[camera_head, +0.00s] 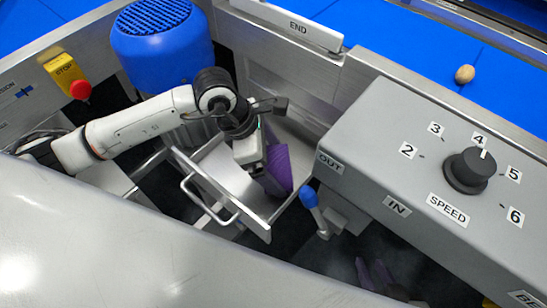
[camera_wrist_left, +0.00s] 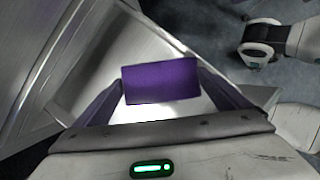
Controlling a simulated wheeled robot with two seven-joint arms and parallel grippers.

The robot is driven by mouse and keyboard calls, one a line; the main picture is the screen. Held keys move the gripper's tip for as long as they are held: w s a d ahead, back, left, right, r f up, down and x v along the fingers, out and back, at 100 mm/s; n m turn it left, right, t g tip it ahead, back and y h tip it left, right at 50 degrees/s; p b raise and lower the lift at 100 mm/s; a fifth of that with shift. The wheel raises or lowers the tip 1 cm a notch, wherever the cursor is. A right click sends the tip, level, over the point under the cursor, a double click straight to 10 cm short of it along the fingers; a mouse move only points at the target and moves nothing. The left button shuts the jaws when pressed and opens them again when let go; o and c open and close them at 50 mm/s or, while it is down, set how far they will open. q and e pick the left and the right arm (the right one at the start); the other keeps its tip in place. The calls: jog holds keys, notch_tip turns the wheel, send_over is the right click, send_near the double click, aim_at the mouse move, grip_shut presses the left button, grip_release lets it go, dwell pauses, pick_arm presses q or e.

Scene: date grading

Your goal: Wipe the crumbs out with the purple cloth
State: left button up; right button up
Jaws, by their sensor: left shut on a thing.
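The purple cloth (camera_head: 279,168) is held in my left gripper (camera_head: 270,172), over the open metal crumb drawer (camera_head: 220,170). In the left wrist view the cloth (camera_wrist_left: 160,80) shows as a flat purple block between the two fingers, with bright bare metal around it. Whether the cloth touches the drawer floor is unclear. I cannot make out crumbs; the gripper and cloth hide part of the drawer. My right gripper (camera_head: 374,273) shows low in the head view, away from the drawer. Its two fingers look apart, with nothing between them.
The drawer's handle (camera_head: 208,200) faces the near side. A blue ribbed motor housing (camera_head: 162,45) stands behind my left arm. A blue-knobbed lever (camera_head: 309,197) stands right of the drawer, beside the grey speed box (camera_head: 440,180). One date (camera_head: 464,74) lies on the blue belt.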

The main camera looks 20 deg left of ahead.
dwell(0.6)
pick_arm(q)
jog(key=shift+f+b, duration=0.9)
jog(key=shift+f, duration=0.05)
